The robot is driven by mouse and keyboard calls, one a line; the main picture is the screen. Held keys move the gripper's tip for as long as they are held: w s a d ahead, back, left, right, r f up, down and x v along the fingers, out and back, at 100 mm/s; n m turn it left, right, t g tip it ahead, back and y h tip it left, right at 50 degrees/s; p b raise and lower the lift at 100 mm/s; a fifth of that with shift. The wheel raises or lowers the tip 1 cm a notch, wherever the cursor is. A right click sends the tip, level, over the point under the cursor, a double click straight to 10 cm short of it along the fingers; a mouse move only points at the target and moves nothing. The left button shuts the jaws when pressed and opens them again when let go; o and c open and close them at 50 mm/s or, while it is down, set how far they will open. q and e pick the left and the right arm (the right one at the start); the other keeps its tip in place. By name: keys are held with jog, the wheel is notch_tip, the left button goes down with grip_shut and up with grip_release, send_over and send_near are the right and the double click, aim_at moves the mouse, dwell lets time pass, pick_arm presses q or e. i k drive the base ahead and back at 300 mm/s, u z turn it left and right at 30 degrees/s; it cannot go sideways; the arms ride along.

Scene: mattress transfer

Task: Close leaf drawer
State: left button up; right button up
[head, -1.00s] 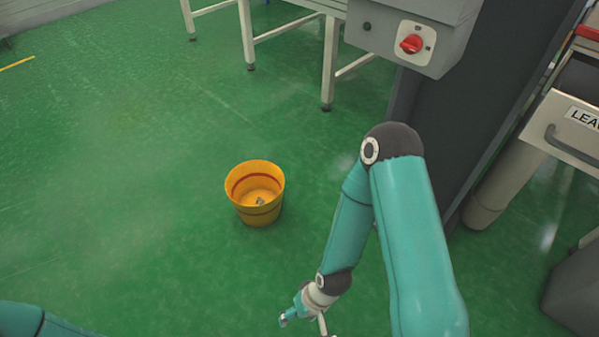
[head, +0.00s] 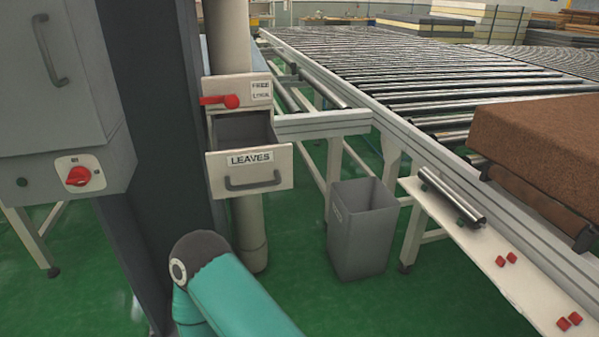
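The leaf drawer (head: 250,171) is a cream box with a LEAVES label and a dark grey bar handle (head: 253,181). It is pulled out, and its dark inside shows behind the front panel. It sits in a cream housing (head: 238,88) on a round post, under a red lever (head: 219,101). A teal arm of mine is below the drawer at the bottom of the head view, apart from it. Neither gripper is in view.
A grey bin (head: 362,228) stands on the floor right of the drawer. A dark column (head: 160,130) and a grey cabinet (head: 70,90) with a red knob are on the left. A roller conveyor (head: 400,85) carries a brown block (head: 540,150) at right. Green floor shows below the drawer.

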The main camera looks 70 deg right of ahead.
aim_at(248, 157)
jog(key=u, duration=0.75)
jog(key=i, duration=0.15)
jog(key=z, duration=2.15)
jog(key=k, duration=1)
jog(key=z, duration=0.35)
jog(key=i, duration=1)
